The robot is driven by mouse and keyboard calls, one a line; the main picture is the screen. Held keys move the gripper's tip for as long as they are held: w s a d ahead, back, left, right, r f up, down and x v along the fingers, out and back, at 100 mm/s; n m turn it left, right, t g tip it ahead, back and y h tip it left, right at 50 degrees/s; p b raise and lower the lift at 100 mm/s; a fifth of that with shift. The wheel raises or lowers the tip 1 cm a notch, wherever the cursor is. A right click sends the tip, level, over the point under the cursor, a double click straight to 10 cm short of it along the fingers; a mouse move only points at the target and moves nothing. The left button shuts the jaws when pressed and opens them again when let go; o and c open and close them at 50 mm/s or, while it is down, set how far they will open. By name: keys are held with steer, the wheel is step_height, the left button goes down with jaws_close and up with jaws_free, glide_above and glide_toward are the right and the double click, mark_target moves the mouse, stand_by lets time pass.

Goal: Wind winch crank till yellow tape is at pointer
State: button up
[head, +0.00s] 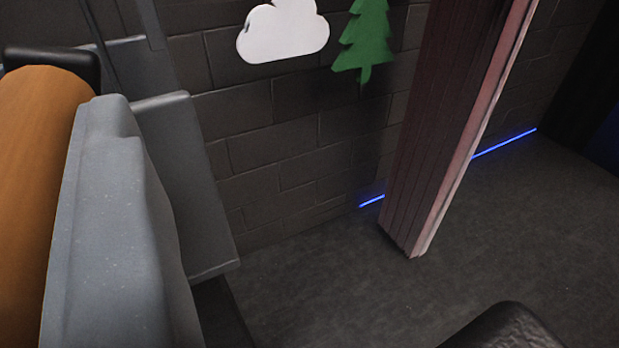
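No yellow tape, pointer or whole winch crank can be made out in the head view. A large orange-brown rounded part (35,165) fills the left edge, with a black cap (50,62) at its upper end. A grey, rounded block (115,235) stands close against its right side. I cannot tell whether these belong to the winch or to me. A black rounded shape (510,330) cuts into the bottom edge at right; it may be part of my gripper. The fingertips cannot be made out, nor whether they hold anything.
A grey panel (190,180) stands behind the block. A dark brick wall (270,130) carries a white cloud cutout (283,32) and a green tree cutout (365,42). Blue light strips (505,144) edge the clear grey floor (370,290).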

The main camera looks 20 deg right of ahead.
steer(key=d+f, duration=0.2)
steer(key=d, duration=0.2)
steer(key=shift+w+d+f, duration=0.15)
steer(key=shift+d+f, duration=0.15)
steer(key=shift+f, duration=0.1)
steer(key=f, duration=0.1)
steer(key=d+f, duration=0.1)
steer(key=f, duration=0.1)
steer(key=shift+d+f, duration=0.2)
steer(key=shift+d, duration=0.15)
steer(key=o, duration=1.1)
steer(key=shift+a+r, duration=0.1)
steer(key=shift+r, duration=0.15)
steer(key=s, duration=0.6)
steer(key=s+b, duration=0.1)
steer(key=s, duration=0.3)
steer(key=shift+d, duration=0.3)
steer(key=shift+w+r, duration=0.1)
